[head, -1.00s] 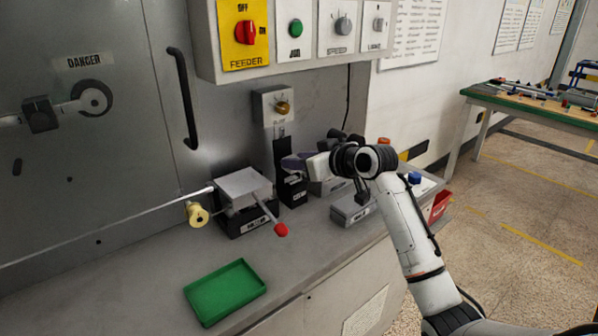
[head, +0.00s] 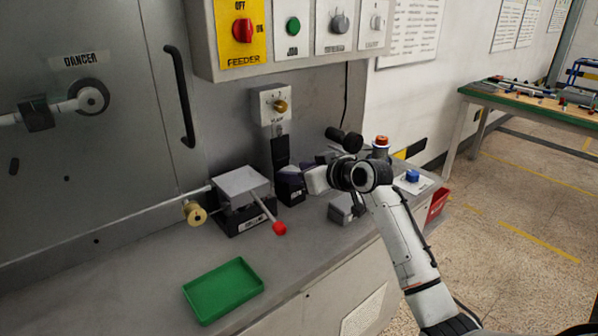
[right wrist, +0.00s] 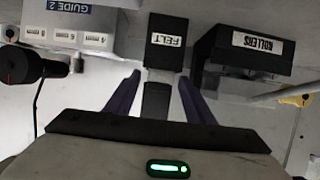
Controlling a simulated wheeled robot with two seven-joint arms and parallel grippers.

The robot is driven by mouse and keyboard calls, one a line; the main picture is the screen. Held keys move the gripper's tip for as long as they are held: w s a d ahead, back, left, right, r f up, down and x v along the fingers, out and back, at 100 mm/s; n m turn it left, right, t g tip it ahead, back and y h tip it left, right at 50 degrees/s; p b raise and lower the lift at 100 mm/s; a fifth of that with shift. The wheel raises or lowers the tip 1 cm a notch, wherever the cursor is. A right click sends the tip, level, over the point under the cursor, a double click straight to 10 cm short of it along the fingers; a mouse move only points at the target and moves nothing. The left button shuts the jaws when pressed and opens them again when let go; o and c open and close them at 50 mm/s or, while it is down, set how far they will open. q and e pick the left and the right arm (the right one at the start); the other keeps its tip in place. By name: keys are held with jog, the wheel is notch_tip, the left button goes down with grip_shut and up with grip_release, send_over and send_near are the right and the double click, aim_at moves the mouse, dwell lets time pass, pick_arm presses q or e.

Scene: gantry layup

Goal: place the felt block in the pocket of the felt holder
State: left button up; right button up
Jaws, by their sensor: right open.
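The felt holder is a black box (head: 291,188) with a tall dark plate behind it, on the counter below the wall knob. In the right wrist view its FELT label (right wrist: 166,39) appears upside down. My right gripper (head: 290,171) is at the holder's upper front; its two purple fingers are open in the wrist view (right wrist: 159,78). A dark grey upright strip (right wrist: 157,100) shows between the fingers, adjoining the labelled box; I cannot tell whether it is the felt block or part of the holder. No felt block is clearly identifiable elsewhere. My left gripper is out of view.
The rollers unit (head: 240,188) with a red-tipped lever (head: 279,228) stands left of the holder. A grey guide block (head: 343,209) is to the right. A green tray (head: 223,290) lies at the front. The control box (head: 290,35) overhangs the counter.

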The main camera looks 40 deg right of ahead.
jog(key=shift+r, duration=0.2)
jog(key=a+v, duration=0.1)
jog(key=v, duration=1)
jog(key=shift+s+d, duration=0.45)
jog(key=shift+d, duration=0.05)
jog(key=shift+r, duration=0.1)
